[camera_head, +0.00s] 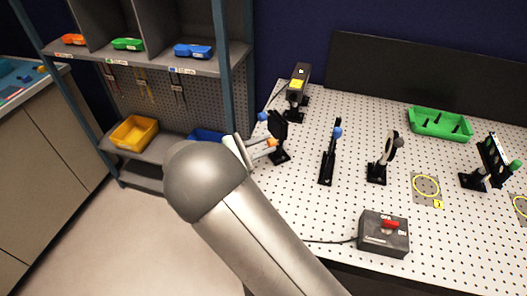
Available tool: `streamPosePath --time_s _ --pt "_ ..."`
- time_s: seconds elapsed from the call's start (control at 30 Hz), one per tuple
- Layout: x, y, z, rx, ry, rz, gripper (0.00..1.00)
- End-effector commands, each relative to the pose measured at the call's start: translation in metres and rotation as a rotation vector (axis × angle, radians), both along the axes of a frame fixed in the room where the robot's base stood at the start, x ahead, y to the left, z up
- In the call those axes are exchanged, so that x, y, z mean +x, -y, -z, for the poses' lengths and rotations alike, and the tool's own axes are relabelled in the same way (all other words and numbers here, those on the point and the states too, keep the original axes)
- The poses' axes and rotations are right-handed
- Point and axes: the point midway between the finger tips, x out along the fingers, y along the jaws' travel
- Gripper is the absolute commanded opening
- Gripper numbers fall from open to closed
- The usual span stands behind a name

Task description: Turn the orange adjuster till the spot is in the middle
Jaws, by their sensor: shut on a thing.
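The orange adjuster (272,143) sits at the lower left of a black mirror mount (280,125) on the perforated optical table (300,220). My gripper (266,148) reaches it from the left, with its light fingers closed at the orange adjuster. The fingers partly hide the adjuster, and my arm covers the table's front left. A blue knob (263,117) is at the mount's upper left.
A laser-like box (299,78) stands behind the mount. A blue-knobbed post (328,155) and a ring holder (383,160) stand to the right. A control box (384,233) with a red switch is in front. A green tray (440,123) lies at the back; shelves are left.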

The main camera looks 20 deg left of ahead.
Motion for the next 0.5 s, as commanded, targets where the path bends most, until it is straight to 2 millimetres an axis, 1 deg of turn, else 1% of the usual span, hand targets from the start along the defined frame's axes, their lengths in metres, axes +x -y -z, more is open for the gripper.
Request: streamPosePath --time_s 0.03,0.3,0.5 --pt "-0.0002 -0.0005 0.0059 0.029 0.029 -0.001 0.01" --pt "-0.0003 -0.0010 0.0049 0.173 0.174 -0.002 0.01" --pt "0.0001 -0.0008 0.0032 0.250 0.251 -0.001 0.01"
